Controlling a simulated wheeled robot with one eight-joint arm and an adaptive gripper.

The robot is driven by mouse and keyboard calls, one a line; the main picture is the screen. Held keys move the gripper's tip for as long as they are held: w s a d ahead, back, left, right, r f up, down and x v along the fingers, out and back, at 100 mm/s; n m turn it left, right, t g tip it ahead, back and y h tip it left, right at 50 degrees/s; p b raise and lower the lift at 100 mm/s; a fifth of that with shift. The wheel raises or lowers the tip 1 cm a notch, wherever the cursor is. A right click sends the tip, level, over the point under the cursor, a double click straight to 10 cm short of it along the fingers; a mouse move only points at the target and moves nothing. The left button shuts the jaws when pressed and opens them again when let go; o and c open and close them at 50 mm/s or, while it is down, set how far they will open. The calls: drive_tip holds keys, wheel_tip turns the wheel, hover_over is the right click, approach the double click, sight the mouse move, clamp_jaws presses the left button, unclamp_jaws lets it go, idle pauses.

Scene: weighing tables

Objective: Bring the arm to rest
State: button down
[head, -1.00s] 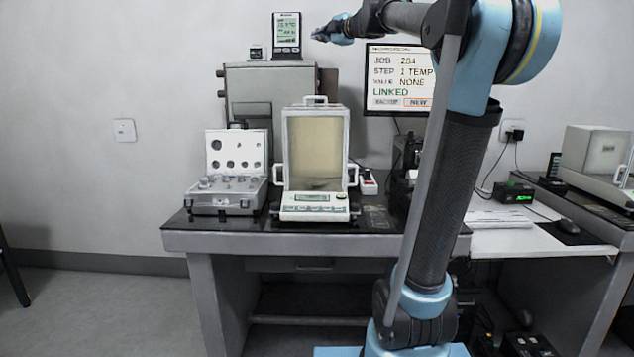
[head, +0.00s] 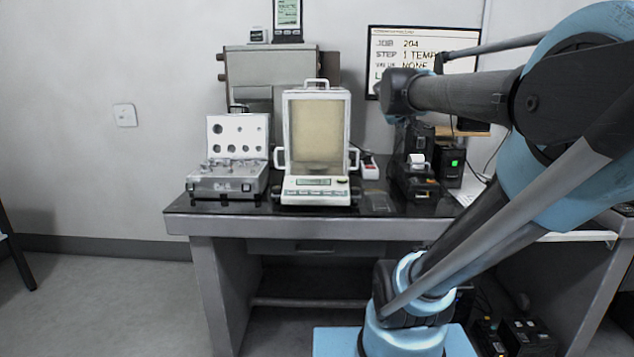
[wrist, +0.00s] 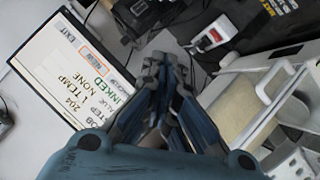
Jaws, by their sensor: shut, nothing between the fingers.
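My gripper (wrist: 160,85) shows in the wrist view with its dark fingers together and nothing between them. It hangs in the air in front of the monitor (wrist: 75,70) and the weighing table. In the head view my arm leans to the right and reaches back left at the height of the monitor (head: 395,50). The gripper's fingertips cannot be made out in the head view; my arm's own wrist hides them.
The dark table (head: 300,226) carries a weight case (head: 228,182), a glass-fronted balance (head: 318,140) and a small printer (head: 418,178).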

drive_tip(key=s+a+f+m+g+y, duration=0.1)
drive_tip(key=s+a+f+g, duration=0.1)
drive_tip(key=s+f, duration=0.7)
drive_tip(key=s+a+f+m+g+y, duration=0.1)
drive_tip(key=s+f+g, duration=0.3)
drive_tip(key=s+f, duration=0.5)
drive_tip(key=s+a+f+m+g+y, duration=0.1)
drive_tip(key=s+a+f+g+y, duration=0.1)
drive_tip(key=s+f, duration=0.7)
wheel_tip(320, 180, down, 5)
drive_tip(key=shift+s+a+f+m+g, duration=0.2)
drive_tip(key=shift+s+a+m+g, duration=0.15)
drive_tip(key=shift+a+g, duration=0.55)
drive_tip(key=shift+w+f, duration=0.2)
drive_tip(key=shift+w, duration=0.2)
